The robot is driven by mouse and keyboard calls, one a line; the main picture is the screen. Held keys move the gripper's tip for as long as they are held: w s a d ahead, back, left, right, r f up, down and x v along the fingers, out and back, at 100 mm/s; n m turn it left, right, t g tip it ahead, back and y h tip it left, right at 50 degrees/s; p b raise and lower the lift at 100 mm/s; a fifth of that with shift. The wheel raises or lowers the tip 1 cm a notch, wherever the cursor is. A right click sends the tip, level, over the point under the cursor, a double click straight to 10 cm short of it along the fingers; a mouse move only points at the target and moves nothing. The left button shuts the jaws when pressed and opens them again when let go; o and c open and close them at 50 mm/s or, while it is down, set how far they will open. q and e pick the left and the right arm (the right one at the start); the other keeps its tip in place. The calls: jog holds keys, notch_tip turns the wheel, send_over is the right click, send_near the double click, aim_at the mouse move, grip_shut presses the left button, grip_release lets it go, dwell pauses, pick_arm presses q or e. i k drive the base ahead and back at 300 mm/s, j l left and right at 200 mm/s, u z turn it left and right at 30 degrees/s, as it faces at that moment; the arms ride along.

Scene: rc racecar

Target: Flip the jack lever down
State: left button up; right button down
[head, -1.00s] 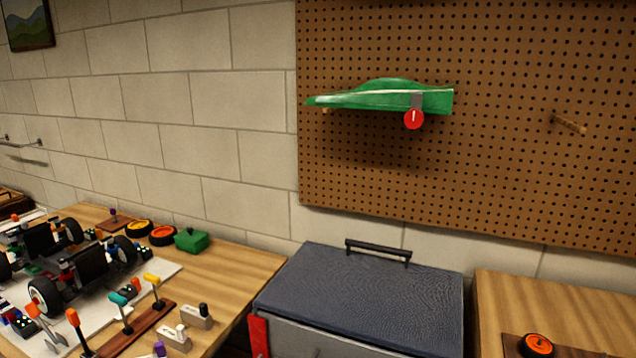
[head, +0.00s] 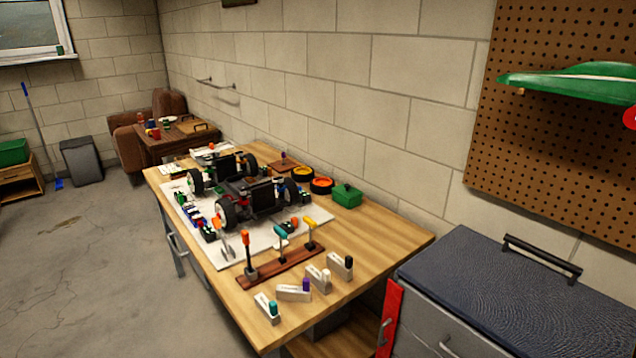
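The RC car chassis (head: 248,190), with black wheels, stands on a white mat (head: 230,258) on the wooden workbench. A grey upright piece with an orange tip (head: 222,240) stands at the car's near side, on the mat. It looks like a lever, but I cannot tell for sure that it is the jack lever. Small dark pieces sit by the wheels; the jack itself is not clear at this size. Neither of my grippers is in view.
A brown rack (head: 281,266) holds orange, teal and yellow handled tools. Several grey holders with coloured caps line the near bench edge. A green box (head: 347,195) sits behind. A grey-topped cabinet (head: 510,290) stands right of the bench. Floor (head: 90,270) at left is clear.

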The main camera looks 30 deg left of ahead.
aim_at(216, 221)
jog(key=u, duration=0.95)
jog(key=i+j+u, duration=0.15)
jog(key=i+j, duration=0.3)
jog(key=i+j+u, duration=0.15)
jog(key=i+j, duration=0.2)
jog(key=i, duration=0.35)
jog(key=i+j, duration=0.2)
jog(key=j, duration=0.2)
jog(key=z, duration=0.05)
